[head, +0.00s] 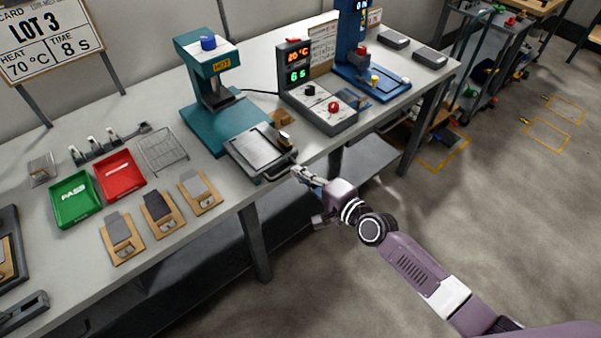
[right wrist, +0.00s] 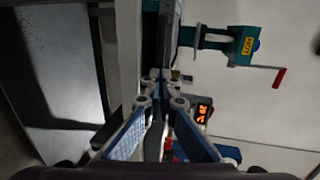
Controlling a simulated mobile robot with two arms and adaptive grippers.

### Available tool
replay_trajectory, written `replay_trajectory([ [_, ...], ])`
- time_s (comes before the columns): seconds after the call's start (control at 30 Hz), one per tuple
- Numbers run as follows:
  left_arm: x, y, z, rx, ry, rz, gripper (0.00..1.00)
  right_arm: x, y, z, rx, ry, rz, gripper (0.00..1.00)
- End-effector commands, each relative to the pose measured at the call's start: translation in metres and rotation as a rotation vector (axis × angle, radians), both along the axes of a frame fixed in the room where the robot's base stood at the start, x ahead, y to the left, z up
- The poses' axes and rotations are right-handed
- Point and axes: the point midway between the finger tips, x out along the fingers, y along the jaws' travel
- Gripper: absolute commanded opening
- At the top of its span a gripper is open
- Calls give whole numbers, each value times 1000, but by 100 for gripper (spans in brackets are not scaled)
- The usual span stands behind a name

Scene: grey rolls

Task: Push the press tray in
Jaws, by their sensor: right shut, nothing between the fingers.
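The teal hot press (head: 215,85) stands on the bench, with its blue knob on top and a yellow HOT label; it also shows in the right wrist view (right wrist: 235,42). The flat grey press tray (head: 258,150) sticks out from the front of the press, reaching the bench's front edge. My right gripper (head: 298,172) is shut and empty, just in front of the tray's front edge. In the right wrist view its fingertips (right wrist: 161,78) meet near the tray's edge; I cannot tell whether they touch it. My left gripper is not in view.
A control box (head: 318,108) showing 20 °C and 6 s stands right of the press. A green PASS tray (head: 75,198), a red tray (head: 118,175) and wooden boards with grey pieces (head: 158,212) lie left. Open floor lies in front of the bench.

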Motion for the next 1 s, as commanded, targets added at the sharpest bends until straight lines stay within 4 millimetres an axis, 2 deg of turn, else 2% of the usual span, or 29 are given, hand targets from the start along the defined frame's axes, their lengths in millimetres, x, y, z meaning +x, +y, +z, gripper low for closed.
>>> replay_trajectory([
  [0.3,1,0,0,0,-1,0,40,0,0,0,1,1,0,0],
  [0.47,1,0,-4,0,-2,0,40,9,7,-1,1,0,0,0],
  [0.67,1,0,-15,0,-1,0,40,37,27,-1,4,-2,0,0],
  [1.0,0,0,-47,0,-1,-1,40,97,71,-3,4,-2,0,0],
])
